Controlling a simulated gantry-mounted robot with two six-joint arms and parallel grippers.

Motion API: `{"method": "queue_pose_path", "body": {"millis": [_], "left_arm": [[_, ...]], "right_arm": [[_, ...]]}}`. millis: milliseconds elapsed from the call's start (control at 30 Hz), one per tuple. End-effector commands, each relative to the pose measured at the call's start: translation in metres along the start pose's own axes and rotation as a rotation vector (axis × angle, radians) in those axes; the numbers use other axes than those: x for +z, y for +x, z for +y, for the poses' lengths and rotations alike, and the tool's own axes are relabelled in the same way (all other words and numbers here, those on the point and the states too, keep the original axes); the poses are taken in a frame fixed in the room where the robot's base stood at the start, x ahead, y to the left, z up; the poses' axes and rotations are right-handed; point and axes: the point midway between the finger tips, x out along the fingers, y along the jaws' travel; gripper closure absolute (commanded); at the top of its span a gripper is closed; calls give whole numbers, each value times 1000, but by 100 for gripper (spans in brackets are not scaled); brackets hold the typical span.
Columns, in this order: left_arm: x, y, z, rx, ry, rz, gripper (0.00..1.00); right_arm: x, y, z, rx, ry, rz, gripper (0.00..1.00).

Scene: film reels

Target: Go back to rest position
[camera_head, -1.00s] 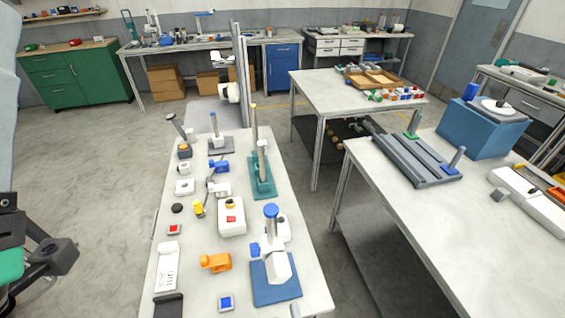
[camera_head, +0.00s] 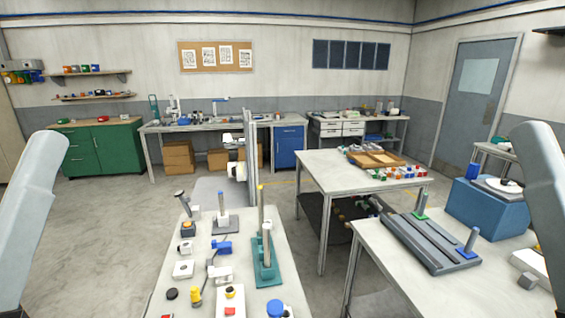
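No gripper shows in the head view now. Only pale grey links of my own arms show, one at the left edge and one at the right edge. They are raised at the two sides, clear of the tables, and what lies beyond them is out of frame. I cannot see whether either hand is open, shut or holding anything.
A narrow table (camera_head: 221,268) with several small devices stands in front. A table (camera_head: 392,274) with a grey rail fixture (camera_head: 432,245) and a blue box (camera_head: 487,207) is at right. Another table (camera_head: 322,171) stands behind. The floor at left (camera_head: 110,235) is clear.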

Motion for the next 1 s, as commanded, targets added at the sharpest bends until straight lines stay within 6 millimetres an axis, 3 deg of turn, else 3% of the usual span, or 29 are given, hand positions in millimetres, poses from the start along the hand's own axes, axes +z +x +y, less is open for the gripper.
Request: {"method": "queue_pose_path", "body": {"millis": [67, 267, 633, 800, 1000], "left_arm": [[-28, 31, 0, 0, 0, -3, 28], [-82, 88, 0, 0, 0, 1, 28], [-201, 218, -1, 0, 0, 1, 28], [-228, 247, -1, 0, 0, 0, 28], [-229, 248, -1, 0, 0, -1, 28]], "right_arm": [[-20, 32, -4, -18, 35, -29, 15], [-69, 90, -3, -16, 32, -31, 15], [-183, 224, -1, -16, 31, -32, 15], [-209, 254, -1, -15, 30, -33, 15], [-210, 255, -1, -15, 30, -33, 15]]}}
